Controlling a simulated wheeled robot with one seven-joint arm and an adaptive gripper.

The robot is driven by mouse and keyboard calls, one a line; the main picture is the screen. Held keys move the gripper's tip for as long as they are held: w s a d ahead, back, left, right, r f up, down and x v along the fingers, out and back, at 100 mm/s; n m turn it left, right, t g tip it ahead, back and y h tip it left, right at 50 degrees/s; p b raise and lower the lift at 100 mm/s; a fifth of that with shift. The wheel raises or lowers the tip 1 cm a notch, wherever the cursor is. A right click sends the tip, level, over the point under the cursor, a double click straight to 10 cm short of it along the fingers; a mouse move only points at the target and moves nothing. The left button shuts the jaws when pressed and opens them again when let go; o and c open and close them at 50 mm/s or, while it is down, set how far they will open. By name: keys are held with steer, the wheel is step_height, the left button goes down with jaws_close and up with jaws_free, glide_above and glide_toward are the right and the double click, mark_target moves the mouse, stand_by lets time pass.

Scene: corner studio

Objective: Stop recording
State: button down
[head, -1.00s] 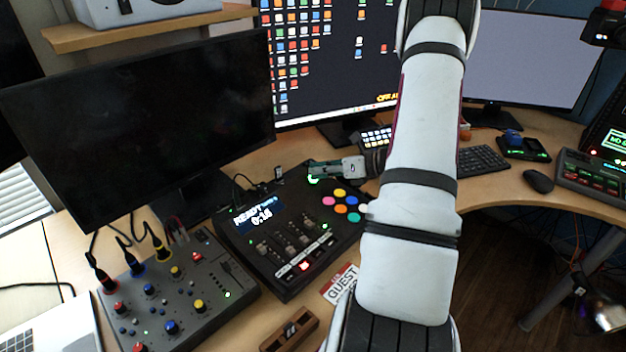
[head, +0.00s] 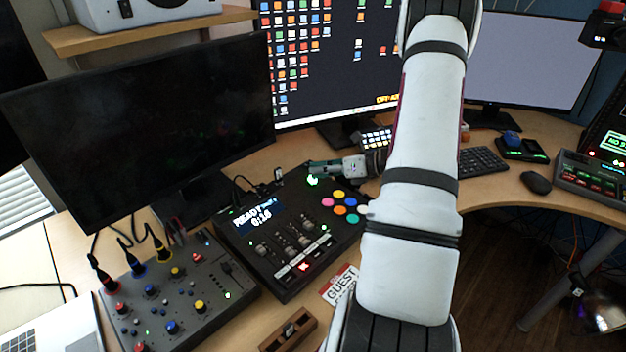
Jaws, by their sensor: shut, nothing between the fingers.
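The recorder console (head: 262,257) is a black desk unit with faders, coloured round pads and a small display (head: 258,218) that reads "READY" and "0:16". A green light (head: 312,181) glows near its back right edge. My gripper (head: 312,168) is shut and empty, with its tips right above that lit spot. I cannot tell whether the tips touch it. A red-lit button (head: 303,267) shows near the console's front edge.
A grey mixer (head: 180,295) with cables stands front left, and a dark monitor (head: 140,130) behind it. A guest badge (head: 341,284) and a wooden holder (head: 289,330) lie in front. A keyboard (head: 482,160) and mouse (head: 536,182) are at right.

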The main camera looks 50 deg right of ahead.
steer(key=s+r+p, duration=0.1)
steer(key=r+p, duration=0.1)
steer(key=r, duration=0.1)
steer(key=s+r+p, duration=0.1)
steer(key=r+p, duration=0.1)
steer(key=shift+s+a+r, duration=0.1)
steer(key=shift+s, duration=0.25)
stand_by(0.7)
steer(key=s+a+r+n+g+y+p, duration=0.1)
steer(key=a+r+n+g, duration=0.2)
steer(key=a+r+n, duration=0.45)
steer(key=s+a+r+n+g+y+p, duration=0.1)
steer(key=a+r+n+g, duration=0.3)
steer(key=a, duration=0.6)
steer(key=s+a+r+n+g, duration=0.2)
steer(key=a+r+n, duration=0.3)
steer(key=a+n, duration=0.3)
steer(key=s+a+r+n+h+p, duration=0.1)
steer(key=s+a+r+n+h, duration=0.2)
steer(key=s+n, duration=0.5)
steer(key=s+a+r+n+h+p, duration=0.2)
steer(key=s+a+r+n+h, duration=0.2)
steer(key=s+n, duration=0.5)
steer(key=shift+a+r, duration=0.7)
steer(key=shift+r, duration=0.5)
steer(key=shift+n, duration=0.25)
